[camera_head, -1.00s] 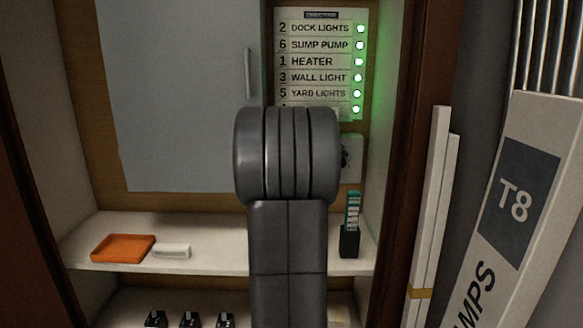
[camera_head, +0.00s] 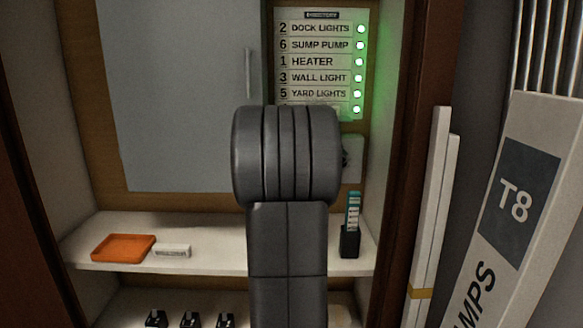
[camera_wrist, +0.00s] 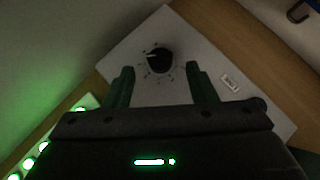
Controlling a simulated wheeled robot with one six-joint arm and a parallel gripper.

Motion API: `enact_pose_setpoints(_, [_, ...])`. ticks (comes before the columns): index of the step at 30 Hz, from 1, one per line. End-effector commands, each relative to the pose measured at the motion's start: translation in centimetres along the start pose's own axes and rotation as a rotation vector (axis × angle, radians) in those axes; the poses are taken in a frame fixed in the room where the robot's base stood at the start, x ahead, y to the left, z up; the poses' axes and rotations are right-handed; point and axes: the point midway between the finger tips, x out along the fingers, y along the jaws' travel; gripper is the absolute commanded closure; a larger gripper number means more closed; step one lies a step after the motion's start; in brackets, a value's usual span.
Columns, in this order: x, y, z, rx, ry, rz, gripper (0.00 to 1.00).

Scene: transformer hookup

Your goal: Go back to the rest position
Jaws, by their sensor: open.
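My gripper (camera_wrist: 160,88) shows in the wrist view with its two dark green fingers spread apart and nothing between them. Beyond the fingertips is a black round knob (camera_wrist: 159,60) with a white pointer mark, on a pale plate with dial marks (camera_wrist: 120,62). The knob looks apart from both fingers. In the head view my arm stands upright in front of the cabinet and hides my gripper and most of the plate (camera_head: 352,160).
A directory panel (camera_head: 315,60) with green lights is on the back wall, right of a grey door (camera_head: 180,95). The shelf (camera_head: 205,232) bears an orange tray (camera_head: 123,248), a small white block (camera_head: 171,251) and a black holder (camera_head: 350,241). A T8 box (camera_head: 515,200) leans at the right.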

Motion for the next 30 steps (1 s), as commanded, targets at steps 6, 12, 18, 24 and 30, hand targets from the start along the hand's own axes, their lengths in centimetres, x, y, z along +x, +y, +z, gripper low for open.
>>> enact_pose_setpoints(6, [-4.7, 0.1, -0.1, 0.0, 0.004, -0.001, 0.49])
enact_pose_setpoints(12, [-8.7, 0.0, -0.1, 0.0, 0.003, -0.002, 0.49])
enact_pose_setpoints(18, [-9.1, -0.2, 0.2, 0.0, -0.007, -0.001, 0.49])
enact_pose_setpoints(24, [-5.0, -0.1, 0.2, 0.0, -0.006, 0.0, 0.49])
enact_pose_setpoints(30, [-1.0, -0.1, 0.1, 0.0, -0.004, 0.001, 0.49])
